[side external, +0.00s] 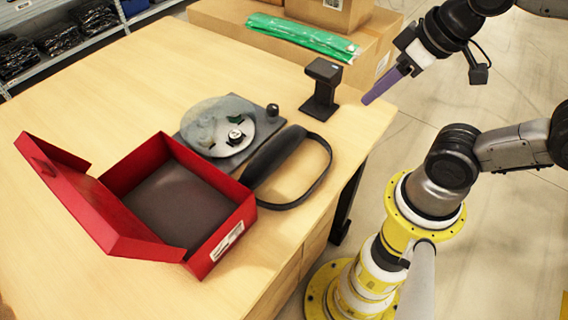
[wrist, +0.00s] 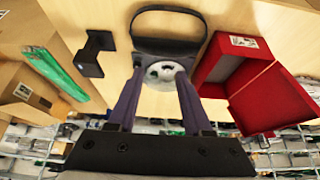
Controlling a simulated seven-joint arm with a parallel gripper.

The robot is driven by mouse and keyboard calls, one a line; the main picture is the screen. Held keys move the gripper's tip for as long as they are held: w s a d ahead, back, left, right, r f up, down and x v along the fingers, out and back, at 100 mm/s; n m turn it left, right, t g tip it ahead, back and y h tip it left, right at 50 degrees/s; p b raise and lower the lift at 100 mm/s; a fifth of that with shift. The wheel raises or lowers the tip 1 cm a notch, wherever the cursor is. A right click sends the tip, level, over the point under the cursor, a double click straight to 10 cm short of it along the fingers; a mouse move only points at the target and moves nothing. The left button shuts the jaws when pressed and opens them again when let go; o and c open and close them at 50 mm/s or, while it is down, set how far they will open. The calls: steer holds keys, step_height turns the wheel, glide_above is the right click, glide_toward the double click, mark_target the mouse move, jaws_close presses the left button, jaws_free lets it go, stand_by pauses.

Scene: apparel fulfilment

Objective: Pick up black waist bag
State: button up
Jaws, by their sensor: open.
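The black waist bag (side external: 272,156) lies on the wooden table beside the red box, and its strap loops out to the right toward the table edge. In the wrist view the bag (wrist: 169,46) lies beyond my fingertips, with its strap loop toward the top of the picture. My gripper (side external: 366,101) is raised past the table's right edge in the side view, apart from the bag. In the wrist view my gripper (wrist: 155,76) shows two purple fingers spread apart, with nothing between them.
An open red box (side external: 238,234) with a dark inside stands next to the bag. A turntable-like device (side external: 218,125) sits behind the bag. A black scanner stand (side external: 322,90) rises near the table's right edge. Cardboard boxes (side external: 375,45) and a green package (side external: 300,38) are at the back.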

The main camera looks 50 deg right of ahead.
steer(key=o, duration=0.8)
